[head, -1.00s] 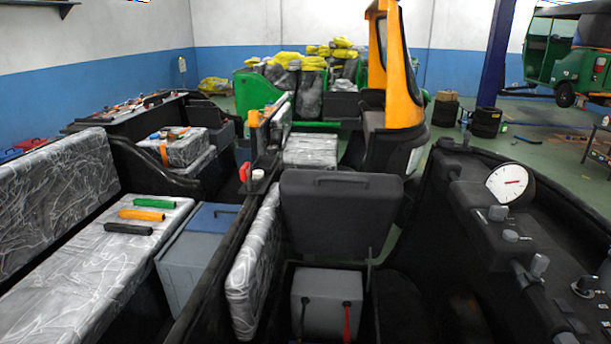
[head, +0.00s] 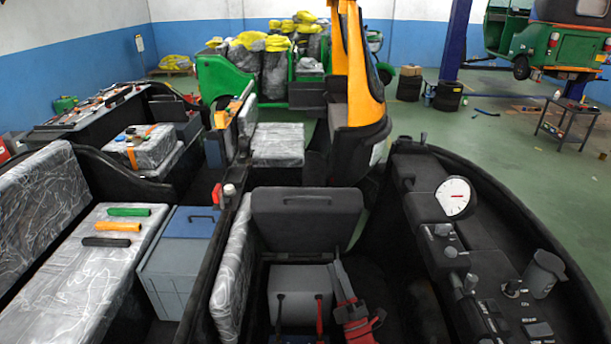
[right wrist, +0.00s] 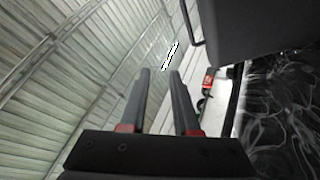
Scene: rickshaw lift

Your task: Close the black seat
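The black seat (head: 306,217) stands raised, upright on its edge with a handle slot near its top, behind the open compartment with a grey box (head: 300,290). In the right wrist view a dark panel (right wrist: 260,35) with a bar handle, likely this seat, fills the top right. My right gripper (head: 337,264) points up just in front of the seat's lower right, beside the grey box. In the right wrist view its two fingers (right wrist: 159,74) are parted with nothing between them. Whether it touches the seat is unclear. My left gripper is not in view.
A wrapped cushion (head: 233,270) stands along the left side of the compartment. A dashboard with a white gauge (head: 453,197) and knobs lies to the right. A wrapped bench (head: 85,265) with several coloured bars and a grey cooler box (head: 180,265) are further left.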

